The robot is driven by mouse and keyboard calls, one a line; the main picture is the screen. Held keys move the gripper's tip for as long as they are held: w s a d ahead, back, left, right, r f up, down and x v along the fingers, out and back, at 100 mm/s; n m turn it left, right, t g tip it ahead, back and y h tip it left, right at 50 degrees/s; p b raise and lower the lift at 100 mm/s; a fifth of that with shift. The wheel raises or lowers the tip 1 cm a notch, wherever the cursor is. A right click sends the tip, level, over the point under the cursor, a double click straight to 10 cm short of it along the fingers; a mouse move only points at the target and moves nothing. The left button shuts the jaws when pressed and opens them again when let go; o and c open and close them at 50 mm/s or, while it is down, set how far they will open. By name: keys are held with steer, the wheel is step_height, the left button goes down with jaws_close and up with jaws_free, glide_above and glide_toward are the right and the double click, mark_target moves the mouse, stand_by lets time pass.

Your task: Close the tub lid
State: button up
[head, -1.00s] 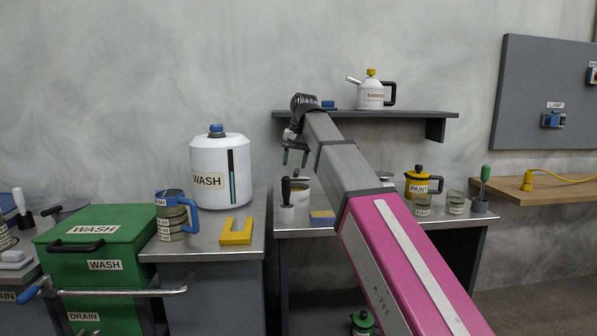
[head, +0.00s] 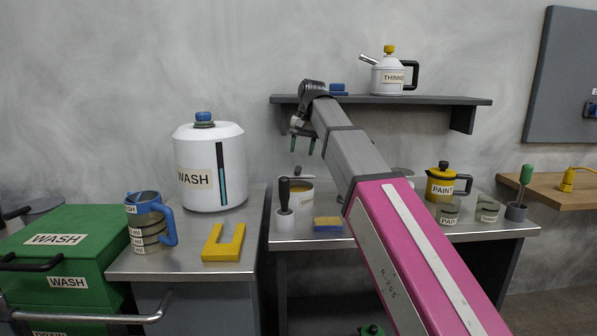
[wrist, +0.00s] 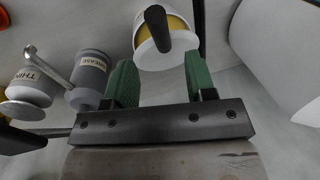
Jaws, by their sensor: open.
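A white tub (head: 302,197) with a yellow-tan patch stands at the left of the middle bench, partly behind a black-handled brush. A pale lid-like piece (head: 297,172) appears raised at its back. In the wrist view the tub (wrist: 174,12) shows yellow, with a white disc (wrist: 148,64) at its lower side and a black handle across it. How disc and tub join is unclear. My gripper (head: 303,147) is above and behind the tub in the picture, below the shelf. Its green fingers (wrist: 155,84) are apart with nothing between them.
The shelf (head: 455,101) carries a thinner can (head: 389,76). The brush (head: 284,212) and a sponge (head: 328,224) stand close by the tub. A white wash tank (head: 209,166), mug (head: 148,235) and yellow block (head: 223,243) are left, beside a closed-looking green wash box (head: 90,255).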

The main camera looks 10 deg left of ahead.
mark_target(298, 175)
steer(key=f, duration=0.2)
steer(key=a+f, duration=0.1)
steer(key=f, duration=0.5)
steer(key=shift+s+a, duration=0.1)
steer(key=shift+a, duration=0.1)
jaws_close()
steer(key=shift+f, duration=0.1)
